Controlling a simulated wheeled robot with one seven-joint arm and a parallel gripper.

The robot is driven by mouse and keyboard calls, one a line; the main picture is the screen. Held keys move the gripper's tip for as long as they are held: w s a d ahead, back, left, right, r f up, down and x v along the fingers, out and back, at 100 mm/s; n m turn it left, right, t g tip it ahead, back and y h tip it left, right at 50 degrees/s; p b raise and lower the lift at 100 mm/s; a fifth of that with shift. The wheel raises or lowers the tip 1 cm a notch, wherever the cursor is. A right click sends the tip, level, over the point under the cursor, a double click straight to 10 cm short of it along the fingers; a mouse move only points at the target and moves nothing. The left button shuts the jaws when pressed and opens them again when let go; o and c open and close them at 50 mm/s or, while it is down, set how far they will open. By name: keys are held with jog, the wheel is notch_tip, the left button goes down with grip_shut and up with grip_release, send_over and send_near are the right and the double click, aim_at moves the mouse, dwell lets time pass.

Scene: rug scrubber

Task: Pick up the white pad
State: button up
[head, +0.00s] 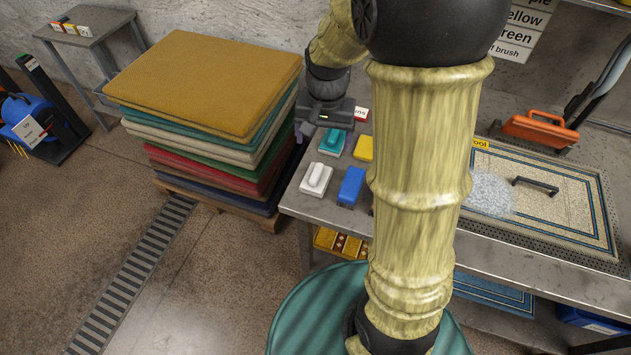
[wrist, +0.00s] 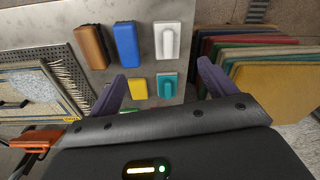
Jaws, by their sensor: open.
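The white pad (head: 316,179), a flat block with a raised grip, lies on the metal table near its left front corner. In the wrist view the white pad (wrist: 167,41) is at top centre, ahead of my fingers and apart from them. My gripper (wrist: 160,92) is open and empty, its two purple fingers spread wide. In the head view my gripper (head: 318,118) is above the back left part of the table, behind the white pad; my arm hides part of the table.
A teal pad (head: 332,141), a yellow block (head: 363,148) and a blue block (head: 352,186) lie close to the white pad. The wrist view also shows a brown block (wrist: 90,45). A tall stack of rugs (head: 205,80) stands left of the table.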

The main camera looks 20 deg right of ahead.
jog(key=w, duration=0.1)
jog(key=w+m, duration=0.2)
jog(key=w, duration=0.1)
jog(key=shift+f+g+b, duration=0.3)
jog(key=shift+g, duration=0.1)
send_over(316, 171)
jog(key=f, duration=0.8)
jog(key=f+p, duration=0.1)
jog(key=f, duration=0.3)
jog(key=shift+s+d+f, duration=0.15)
jog(key=shift+d, duration=0.1)
jog(key=shift+a+f+p, duration=0.15)
jog(key=shift+f+p, duration=0.1)
jog(key=shift+f, duration=1.05)
jog(key=shift+a+f+p, duration=0.1)
jog(key=shift+f+p, duration=0.15)
jog(key=shift+f, duration=1.05)
jog(key=shift+c, duration=0.4)
